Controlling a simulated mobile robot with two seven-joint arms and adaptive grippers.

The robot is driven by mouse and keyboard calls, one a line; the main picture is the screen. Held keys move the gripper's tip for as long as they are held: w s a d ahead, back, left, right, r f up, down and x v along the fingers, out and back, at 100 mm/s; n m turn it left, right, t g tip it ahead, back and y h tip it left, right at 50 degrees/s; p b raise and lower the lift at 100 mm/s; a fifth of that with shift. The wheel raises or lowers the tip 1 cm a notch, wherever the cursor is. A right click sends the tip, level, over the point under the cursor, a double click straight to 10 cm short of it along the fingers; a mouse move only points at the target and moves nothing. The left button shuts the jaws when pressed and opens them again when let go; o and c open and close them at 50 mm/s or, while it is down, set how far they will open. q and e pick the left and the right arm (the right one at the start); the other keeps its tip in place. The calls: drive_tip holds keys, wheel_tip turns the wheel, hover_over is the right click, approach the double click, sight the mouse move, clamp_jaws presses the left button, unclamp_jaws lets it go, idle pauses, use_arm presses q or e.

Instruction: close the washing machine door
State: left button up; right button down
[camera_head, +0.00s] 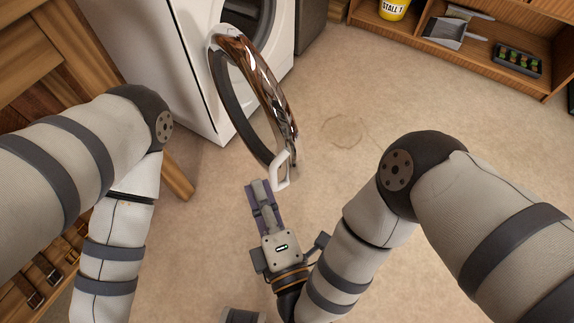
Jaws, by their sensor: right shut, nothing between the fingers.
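The white washing machine (190,55) stands at the top left. Its round door (262,80), with a glossy brown-and-chrome rim, stands open, swung out toward me from the dark drum opening. A white handle (281,172) is at the door's near lower edge. My right gripper (260,192) is shut and empty, its fingertips just below and left of the handle. Whether the fingertips touch the door cannot be told. My left arm comes in from the left and runs down out of the picture; its gripper is not in view.
A wooden bench (85,60) stands at the left, close to the machine. A wooden shelf (400,30) at the top right holds a yellow tub (393,9), a dustpan (446,32) and a dark tray (517,60). The beige floor (340,90) right of the door is clear.

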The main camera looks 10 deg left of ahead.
use_arm(q)
wheel_tip(320, 180, down, 7)
drive_tip(key=s+g+b, duration=0.1)
drive_tip(key=s+b, duration=0.1)
drive_tip(key=b, duration=0.6)
drive_tip(key=shift+s+f+b, duration=0.15)
drive_tip(key=shift+s+b, duration=0.05)
drive_tip(key=shift+b, duration=0.15)
use_arm(e)
drive_tip(key=w+a, duration=0.2)
drive_tip(key=w, duration=0.9)
drive_tip(key=shift+w+a+r, duration=0.15)
drive_tip(key=shift+w+a, duration=0.15)
drive_tip(key=shift+w, duration=0.1)
